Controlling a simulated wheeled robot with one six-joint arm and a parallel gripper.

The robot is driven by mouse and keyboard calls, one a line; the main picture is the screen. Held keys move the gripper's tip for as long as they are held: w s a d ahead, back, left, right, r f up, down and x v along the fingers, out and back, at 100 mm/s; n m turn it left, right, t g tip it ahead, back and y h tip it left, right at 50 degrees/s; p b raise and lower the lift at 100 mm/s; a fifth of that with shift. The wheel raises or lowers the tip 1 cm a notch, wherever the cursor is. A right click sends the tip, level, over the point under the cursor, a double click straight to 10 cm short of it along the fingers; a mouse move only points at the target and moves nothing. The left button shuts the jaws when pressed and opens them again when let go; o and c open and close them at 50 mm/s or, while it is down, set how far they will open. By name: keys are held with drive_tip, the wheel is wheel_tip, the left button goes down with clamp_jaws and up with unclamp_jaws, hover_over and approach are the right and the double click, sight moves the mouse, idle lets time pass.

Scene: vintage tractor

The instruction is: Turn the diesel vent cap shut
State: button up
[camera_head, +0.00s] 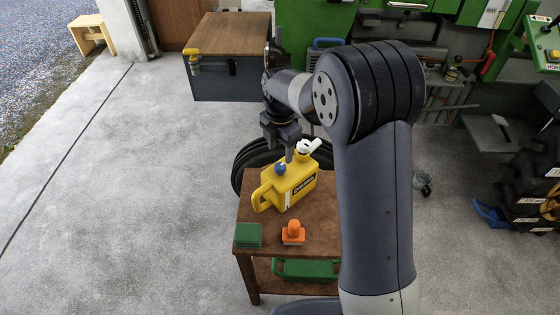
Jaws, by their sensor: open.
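A yellow jerry can (291,187) with a dark label stands upright on a small brown wooden table (322,213). A blue cap (281,169) sits on its top toward the handle side. A white spout piece (308,147) rises from its other end. I cannot tell from this view whether the blue cap is the vent cap or how far it is turned. My gripper (281,149) points down above the can, close to the blue cap and left of the white spout. It is open, and no held object shows. Whether a finger touches the can is unclear.
A green pad (248,235) and an orange knobbed item (293,233) lie on the table's front. A green container (305,270) is on the lower shelf. A black tyre or hose coil (258,154) is behind. A chest (229,60) stands farther back. The left floor is clear.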

sight(280, 165)
wheel_tip(280, 165, down, 6)
drive_tip(key=shift+f+p, duration=0.1)
drive_tip(key=shift+p, duration=0.2)
drive_tip(key=shift+c, duration=0.2)
drive_tip(key=c, duration=0.9)
drive_tip(key=shift+c, duration=0.2)
